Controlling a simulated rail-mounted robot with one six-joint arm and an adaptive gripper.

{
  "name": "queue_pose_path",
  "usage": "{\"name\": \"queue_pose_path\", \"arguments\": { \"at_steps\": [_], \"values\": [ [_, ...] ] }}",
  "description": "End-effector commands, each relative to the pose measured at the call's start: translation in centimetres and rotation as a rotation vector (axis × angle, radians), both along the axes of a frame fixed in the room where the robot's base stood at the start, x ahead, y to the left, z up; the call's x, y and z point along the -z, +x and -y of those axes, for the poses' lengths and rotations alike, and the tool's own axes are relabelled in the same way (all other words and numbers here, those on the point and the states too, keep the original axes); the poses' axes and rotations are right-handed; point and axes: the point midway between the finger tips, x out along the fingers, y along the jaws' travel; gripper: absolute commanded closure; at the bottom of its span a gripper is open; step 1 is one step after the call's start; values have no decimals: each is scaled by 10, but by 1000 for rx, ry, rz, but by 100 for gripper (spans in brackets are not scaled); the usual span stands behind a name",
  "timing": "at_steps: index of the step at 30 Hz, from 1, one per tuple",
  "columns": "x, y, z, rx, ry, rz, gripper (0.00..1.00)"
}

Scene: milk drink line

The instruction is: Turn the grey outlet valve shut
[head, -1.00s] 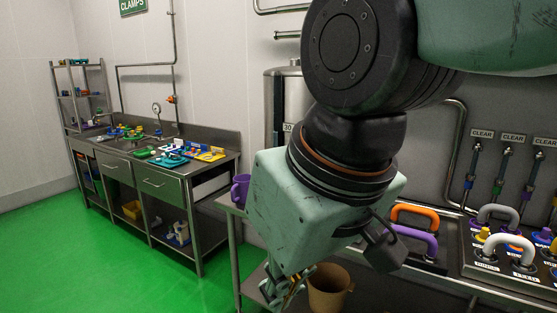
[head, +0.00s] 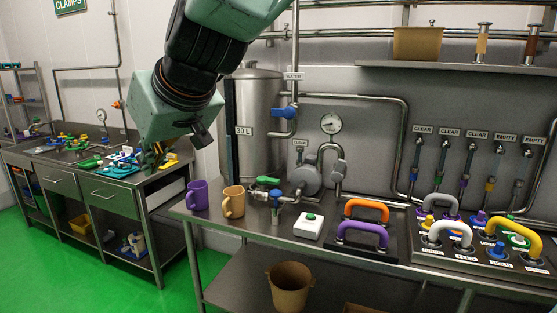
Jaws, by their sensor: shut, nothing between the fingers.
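I cannot pick out a grey outlet valve for certain. The steel 30 L tank (head: 259,155) stands at the back of the middle bench. Near its foot, the pipework carries a green valve handle (head: 268,181) and a blue valve handle (head: 276,194). Another blue valve (head: 285,113) is on the upright pipe right of the tank. A round grey metal pump-like body (head: 306,178) sits right of the tank. My gripper (head: 151,163) is small and partly hidden under my wrist; it is shut and empty, left of the tank and apart from these valves in the picture.
A purple mug (head: 197,195) and a tan mug (head: 233,202) stand at the bench's left end. A white box with a green button (head: 309,226), orange (head: 366,210) and purple (head: 362,236) handles stand farther right. A brown bin (head: 289,287) is below.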

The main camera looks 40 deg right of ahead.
Motion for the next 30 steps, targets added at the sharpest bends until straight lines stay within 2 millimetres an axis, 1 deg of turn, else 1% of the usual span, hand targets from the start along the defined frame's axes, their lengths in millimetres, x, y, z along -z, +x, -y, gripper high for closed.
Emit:
{"name": "queue_pose_path", "arguments": {
  "at_steps": [1,3,8,9,15,20,24,26,30],
  "values": [
    [-4,17,8,10,-5,17,100],
    [-12,40,17,19,-18,49,100],
    [-27,89,41,44,-53,116,100],
    [-31,102,48,52,-64,133,100],
    [-45,157,86,101,-120,205,100],
    [-54,198,122,148,-176,254,100],
    [-61,229,156,196,-230,290,100],
    [-62,241,171,218,-256,301,100],
    [-63,266,209,271,-316,322,100]
  ]
}}
